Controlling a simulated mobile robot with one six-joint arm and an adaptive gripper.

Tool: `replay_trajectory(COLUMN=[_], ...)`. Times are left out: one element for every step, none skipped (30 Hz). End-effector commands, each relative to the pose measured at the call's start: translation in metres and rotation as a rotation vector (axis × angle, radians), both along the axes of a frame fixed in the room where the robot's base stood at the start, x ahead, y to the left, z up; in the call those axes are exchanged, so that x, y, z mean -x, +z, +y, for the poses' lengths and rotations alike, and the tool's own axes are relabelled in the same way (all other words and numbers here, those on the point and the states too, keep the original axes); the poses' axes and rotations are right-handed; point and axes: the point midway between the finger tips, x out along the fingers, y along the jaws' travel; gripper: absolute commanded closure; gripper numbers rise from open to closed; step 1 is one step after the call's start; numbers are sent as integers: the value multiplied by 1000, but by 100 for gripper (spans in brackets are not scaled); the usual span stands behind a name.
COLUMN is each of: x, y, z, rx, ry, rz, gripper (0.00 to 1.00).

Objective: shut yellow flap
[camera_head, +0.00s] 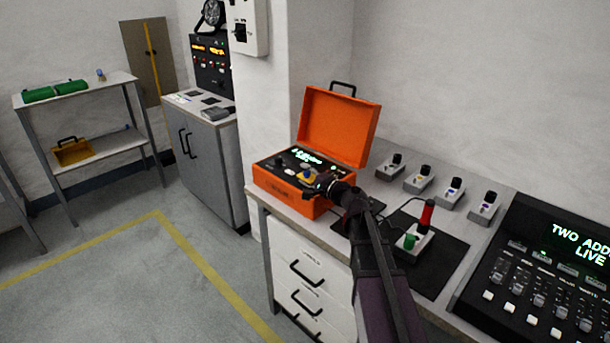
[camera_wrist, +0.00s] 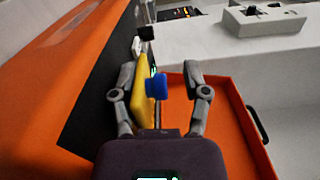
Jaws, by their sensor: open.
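The yellow flap (camera_wrist: 145,76) is seen nearly edge-on in the wrist view, beside the black panel (camera_wrist: 95,105) of the orange case. A blue knob (camera_wrist: 158,87) sticks out from the flap's face. My gripper (camera_wrist: 160,92) is open, with one finger on each side of the flap and knob. I cannot tell whether either finger touches them. In the head view the flap (camera_head: 306,175) is a small yellow patch on the panel, partly hidden by my gripper (camera_head: 322,184). The flap's exact angle to the panel is unclear.
The orange case's raised lid (camera_head: 338,125) stands behind the panel. A row of small switch boxes (camera_head: 420,180) runs along the wall. A grey box with green and red parts (camera_head: 412,242) sits on the dark mat near my arm. A console (camera_head: 550,275) is at right.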

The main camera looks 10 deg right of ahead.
Motion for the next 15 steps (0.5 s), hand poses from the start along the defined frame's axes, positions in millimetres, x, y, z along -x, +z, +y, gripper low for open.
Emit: replay_trajectory(x=[2, 3, 5, 7, 9, 12, 15, 18, 22, 25, 29, 34, 38, 42, 48], y=[0, 0, 0, 0, 0, 0, 0, 0, 0, 0, 0, 0, 0, 0, 0], z=[-1, -2, -3, -4, -6, -8, -10, -12, -15, -17, -19, -23, -26, -29, -33], rx=[0, 0, 0, 0, 0, 0, 0, 0, 0, 0, 0, 0, 0, 0, 0], ry=[0, 0, -1, -1, -1, -1, -1, -1, -1, -2, -2, -2, -2, -2, -2], rz=[0, 0, 0, 0, 0, 0, 0, 0, 0, 0, 0, 0, 0, 0, 0], gripper=[40, 40, 40, 40, 40, 40, 40, 40, 40, 40, 40, 40, 40, 40, 40])
